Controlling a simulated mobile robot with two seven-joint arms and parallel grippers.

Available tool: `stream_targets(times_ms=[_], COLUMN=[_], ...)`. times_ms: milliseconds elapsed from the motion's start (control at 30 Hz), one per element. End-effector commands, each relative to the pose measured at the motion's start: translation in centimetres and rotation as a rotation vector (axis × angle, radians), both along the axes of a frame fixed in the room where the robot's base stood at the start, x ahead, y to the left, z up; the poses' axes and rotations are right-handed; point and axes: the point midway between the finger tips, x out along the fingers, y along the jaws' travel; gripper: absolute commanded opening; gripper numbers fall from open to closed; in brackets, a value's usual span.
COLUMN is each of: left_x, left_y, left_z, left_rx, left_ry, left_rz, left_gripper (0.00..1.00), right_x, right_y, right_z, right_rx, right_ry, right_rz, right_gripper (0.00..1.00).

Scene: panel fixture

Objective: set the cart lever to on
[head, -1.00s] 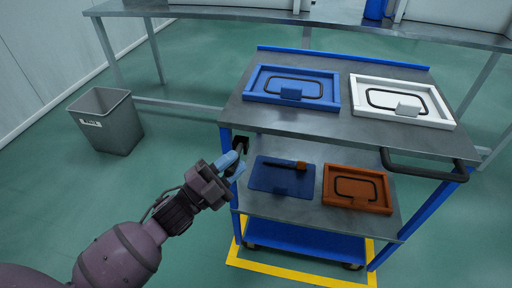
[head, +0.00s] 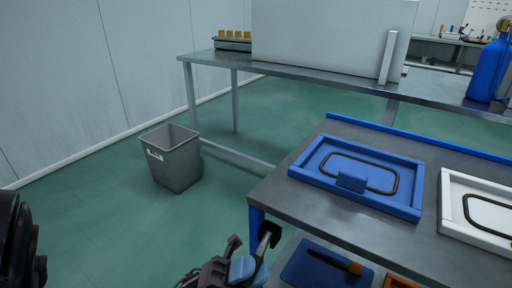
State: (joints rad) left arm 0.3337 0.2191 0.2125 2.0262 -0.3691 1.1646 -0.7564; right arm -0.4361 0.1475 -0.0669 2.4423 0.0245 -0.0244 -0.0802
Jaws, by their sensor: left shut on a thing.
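The cart lever (head: 268,235) is a small black part at the near left corner of the blue-and-grey cart (head: 290,200). My left gripper (head: 252,268) has light blue fingertips and is at the bottom edge of the head view, just below and left of the black part. It is shut on the lever, though the grip itself is partly hidden and cut off by the frame. I cannot read the lever's setting. My right gripper is not in view.
A blue tray (head: 310,177) and a white tray (head: 452,215) sit on the cart top. A blue panel (head: 305,272) lies on the lower shelf. A grey bin (head: 180,170) stands on open floor to the left. A long steel table (head: 300,75) runs behind.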

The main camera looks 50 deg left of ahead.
Motion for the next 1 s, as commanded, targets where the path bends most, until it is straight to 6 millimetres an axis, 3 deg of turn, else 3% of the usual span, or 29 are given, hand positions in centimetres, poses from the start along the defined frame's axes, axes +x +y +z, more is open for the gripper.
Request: stream_targets(times_ms=[567,600,733,1000], left_x=[0.1,0.1,0.08,0.03], left_y=[0.16,0.16,0.12,0.1], left_z=[0.03,0.03,-0.01,-0.1], left_rx=[0.009,0.008,0.009,0.008], left_ry=[-0.034,-0.033,-0.031,-0.029], left_rz=[0.004,0.003,0.003,0.001], left_gripper=[0.0,0.27,0.47,0.47], right_x=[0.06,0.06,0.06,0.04], right_y=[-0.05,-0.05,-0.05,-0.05], right_z=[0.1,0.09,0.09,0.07], right_rx=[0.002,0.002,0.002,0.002], right_ry=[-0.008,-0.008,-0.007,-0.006], right_rz=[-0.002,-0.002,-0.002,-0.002], right_gripper=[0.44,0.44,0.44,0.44])
